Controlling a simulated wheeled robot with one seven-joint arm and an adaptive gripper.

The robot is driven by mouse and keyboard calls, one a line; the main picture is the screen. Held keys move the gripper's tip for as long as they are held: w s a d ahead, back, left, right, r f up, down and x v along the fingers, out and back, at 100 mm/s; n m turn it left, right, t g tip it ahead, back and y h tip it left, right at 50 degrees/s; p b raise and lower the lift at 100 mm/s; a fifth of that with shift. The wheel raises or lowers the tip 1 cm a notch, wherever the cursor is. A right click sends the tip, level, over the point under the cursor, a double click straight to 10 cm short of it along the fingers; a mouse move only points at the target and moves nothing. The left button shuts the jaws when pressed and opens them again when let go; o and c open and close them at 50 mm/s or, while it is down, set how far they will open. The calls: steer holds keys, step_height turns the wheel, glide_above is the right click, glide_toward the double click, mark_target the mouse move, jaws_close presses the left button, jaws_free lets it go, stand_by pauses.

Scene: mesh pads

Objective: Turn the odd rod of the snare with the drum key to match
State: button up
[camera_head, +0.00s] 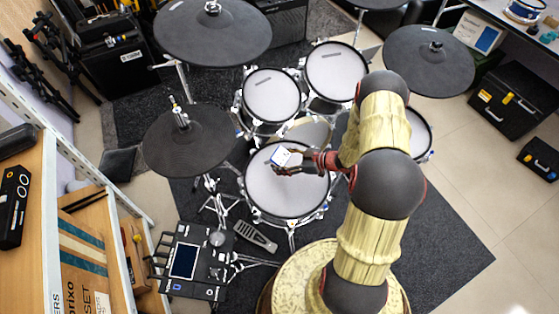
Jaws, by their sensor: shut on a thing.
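The snare (275,203) has a pale round head and metal hardware around its rim, and it is in the middle of the head view. My gripper (280,168) is over the far part of its head. A small white and blue thing (281,157) is at the fingertips, and the gripper is shut on it. I cannot tell from its shape whether it is the drum key. The snare's rods are too small to compare, and I cannot tell which is the odd one. My forearm hides part of the kit right of the snare.
Two toms (271,97) stand behind the snare, with dark cymbal pads (190,145) at left and more pads beyond. A pedal (257,236) and a drum module (190,262) are at front left. A wooden shelf (85,215) borders the left. Dark carpet is open at right.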

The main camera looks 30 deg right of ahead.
steer(key=shift+r, duration=0.1)
steer(key=shift+w+f+b, duration=0.2)
steer(key=shift+f+b, duration=1)
steer(key=shift+f, duration=1.2)
steer(key=shift+f, duration=0.2)
steer(key=o, duration=1.9)
steer(key=shift+c, duration=0.2)
steer(key=shift+s+d, duration=0.1)
steer(key=v, duration=1.2)
